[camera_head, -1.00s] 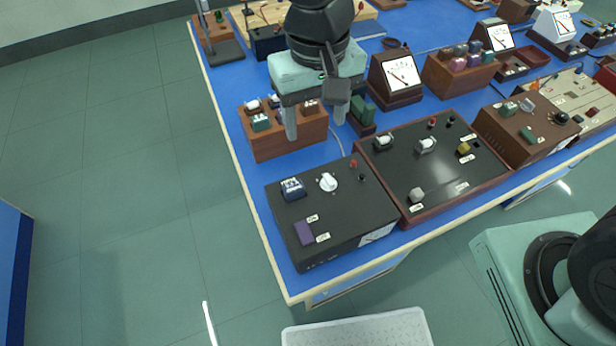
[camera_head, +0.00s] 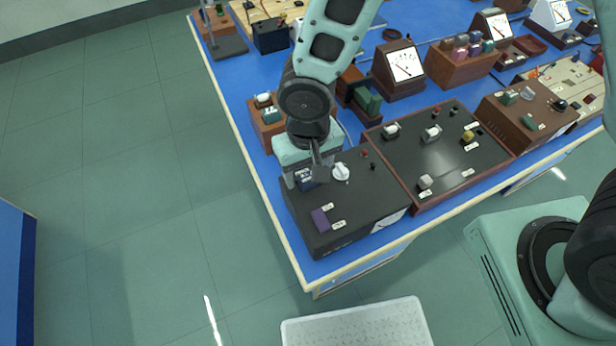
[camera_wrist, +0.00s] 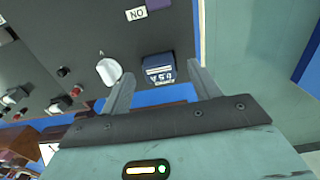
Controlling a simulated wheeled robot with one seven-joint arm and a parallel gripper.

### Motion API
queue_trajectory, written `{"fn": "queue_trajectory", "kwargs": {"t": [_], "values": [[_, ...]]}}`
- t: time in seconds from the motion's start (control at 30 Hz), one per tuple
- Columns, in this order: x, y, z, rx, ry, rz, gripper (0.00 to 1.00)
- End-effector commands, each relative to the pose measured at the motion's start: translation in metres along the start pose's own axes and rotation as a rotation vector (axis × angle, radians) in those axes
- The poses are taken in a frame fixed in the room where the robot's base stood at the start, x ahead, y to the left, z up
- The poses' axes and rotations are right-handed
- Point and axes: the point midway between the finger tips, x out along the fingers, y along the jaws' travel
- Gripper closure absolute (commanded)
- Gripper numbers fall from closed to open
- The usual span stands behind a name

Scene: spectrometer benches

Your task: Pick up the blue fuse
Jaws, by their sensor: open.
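The blue fuse (camera_wrist: 159,67) is a small dark blue block with white lettering, set on the top of a black instrument box (camera_head: 365,205). In the head view the fuse (camera_head: 304,181) is partly hidden by my gripper (camera_head: 305,178), which is over the far left part of that box. In the wrist view my gripper (camera_wrist: 160,90) is open, with one finger on each side of the fuse's place in the picture. The fuse shows between and just beyond the fingertips; I cannot tell whether they touch it. Nothing is held.
A white knob (camera_wrist: 109,71) sits close beside the left finger in the wrist view. A purple block (camera_head: 320,218) lies nearer on the same box. A dark panel (camera_head: 445,165) with several parts stands to the right, and a wooden fuse block (camera_head: 264,128) behind.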

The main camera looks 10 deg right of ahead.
Motion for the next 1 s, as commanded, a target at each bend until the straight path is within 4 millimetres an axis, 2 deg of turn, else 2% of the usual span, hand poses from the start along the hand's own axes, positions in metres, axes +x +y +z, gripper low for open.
{"fn": "queue_trajectory", "kwargs": {"t": [0.1, 0.33, 0.37, 0.5, 0.53, 0.83, 1.0], "values": [[0.010, 0.000, 0.001, -0.001, -0.001, 0.000, 0.38], [0.012, 0.000, 0.000, 0.000, 0.001, 0.000, 0.38], [0.011, 0.000, 0.000, 0.000, 0.001, 0.000, 0.41], [0.011, 0.000, 0.000, 0.000, 0.001, 0.000, 0.80], [0.011, 0.000, 0.000, 0.000, 0.001, 0.000, 0.86], [0.010, 0.000, 0.000, 0.000, 0.001, -0.001, 0.87], [-0.010, 0.000, -0.002, 0.003, 0.005, -0.002, 0.87]]}}
